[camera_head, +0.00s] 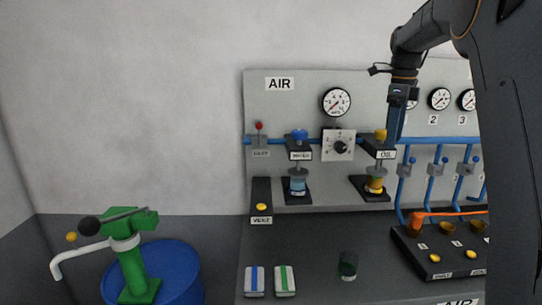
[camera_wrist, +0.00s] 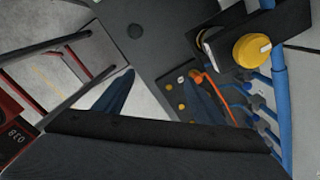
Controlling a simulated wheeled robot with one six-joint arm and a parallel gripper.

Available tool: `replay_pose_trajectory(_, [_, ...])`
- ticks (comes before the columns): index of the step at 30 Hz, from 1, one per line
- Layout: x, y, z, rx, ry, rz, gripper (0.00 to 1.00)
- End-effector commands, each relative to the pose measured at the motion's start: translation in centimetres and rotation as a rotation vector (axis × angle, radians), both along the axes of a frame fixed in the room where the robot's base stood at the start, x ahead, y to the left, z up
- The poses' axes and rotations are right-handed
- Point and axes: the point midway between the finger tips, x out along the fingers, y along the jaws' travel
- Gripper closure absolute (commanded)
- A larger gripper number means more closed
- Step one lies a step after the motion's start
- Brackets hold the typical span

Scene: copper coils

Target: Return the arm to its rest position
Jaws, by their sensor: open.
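My arm (camera_head: 405,65) comes in from the upper right of the head view and hangs down in front of the air panel (camera_head: 290,110). My gripper (camera_head: 395,122) is beside the OIL unit (camera_head: 378,165), just right of its yellow knob, and it overlaps the panel in this view. In the wrist view, the two dark blue fingers of my gripper (camera_wrist: 160,76) are spread apart with nothing between them. The yellow knob (camera_wrist: 252,50) shows close by at the upper right there. Whether a finger touches the unit cannot be told.
Blue pipes (camera_head: 435,140) and a black tray of copper-coloured cups (camera_head: 445,250) with an orange bar stand at the right. A WATER unit (camera_head: 298,170) and gauge (camera_head: 337,102) are left of my gripper. A green pump (camera_head: 130,260) on a blue drum stands far left.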

Motion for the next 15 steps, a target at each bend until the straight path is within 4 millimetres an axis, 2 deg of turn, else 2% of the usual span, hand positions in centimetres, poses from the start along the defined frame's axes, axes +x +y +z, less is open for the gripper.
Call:
replay_pose_trajectory(5, [-1.7,2.5,-4.0,-0.007,-0.008,0.265,0.37])
replay_pose_trajectory(8, [-3.5,4.6,-7.2,-0.016,-0.016,0.486,0.37])
replay_pose_trajectory(11, [-5.9,6.9,-10.8,-0.029,-0.027,0.737,0.37])
replay_pose_trajectory(15, [-10.4,9.8,-15.7,-0.052,-0.039,1.087,0.37])
